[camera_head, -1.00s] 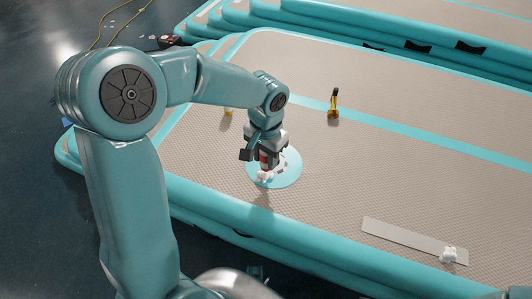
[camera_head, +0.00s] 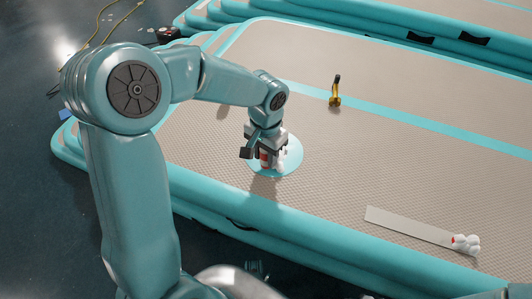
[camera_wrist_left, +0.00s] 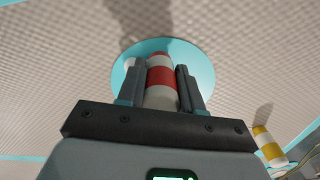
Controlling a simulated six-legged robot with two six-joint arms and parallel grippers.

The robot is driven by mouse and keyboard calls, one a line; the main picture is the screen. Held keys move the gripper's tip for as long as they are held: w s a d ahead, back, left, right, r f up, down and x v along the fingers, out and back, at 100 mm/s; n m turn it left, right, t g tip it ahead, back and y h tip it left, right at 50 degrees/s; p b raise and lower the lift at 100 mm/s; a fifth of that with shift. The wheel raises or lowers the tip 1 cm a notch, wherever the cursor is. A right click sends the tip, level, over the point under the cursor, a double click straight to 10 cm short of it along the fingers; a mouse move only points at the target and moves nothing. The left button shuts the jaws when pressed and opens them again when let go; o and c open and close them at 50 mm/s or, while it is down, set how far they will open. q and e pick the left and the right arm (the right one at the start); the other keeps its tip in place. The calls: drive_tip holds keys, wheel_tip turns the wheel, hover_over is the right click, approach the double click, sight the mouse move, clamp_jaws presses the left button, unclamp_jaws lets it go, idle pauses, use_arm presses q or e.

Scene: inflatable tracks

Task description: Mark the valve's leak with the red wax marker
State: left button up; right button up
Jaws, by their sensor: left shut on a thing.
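My left gripper (camera_head: 264,162) is shut on a white cylinder with a red band, which looks like the red wax marker (camera_wrist_left: 160,77). The marker stands roughly upright between the fingers in the left wrist view, over a round teal patch (camera_head: 292,152). The patch also shows in the wrist view (camera_wrist_left: 198,62). A small white lump, perhaps the valve (camera_head: 280,163), sits on the patch right beside the fingers. The fingers partly hide it, and I cannot tell whether the marker touches it. No leak can be made out. My right gripper is not in view.
A grey strip (camera_head: 405,226) lies on the track's front right, with a white and red clump (camera_head: 466,243) at its end. A yellow and black tool (camera_head: 335,95) stands farther back. A yellow and white cylinder (camera_wrist_left: 268,145) shows in the wrist view.

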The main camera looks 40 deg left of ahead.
use_arm(q)
drive_tip(key=shift+f+b, duration=0.45)
drive_tip(key=shift+f, duration=0.15)
idle(1.3)
drive_tip(key=shift+r, duration=0.1)
drive_tip(key=shift+r+p, duration=2.9)
drive_tip(key=shift+r, duration=0.55)
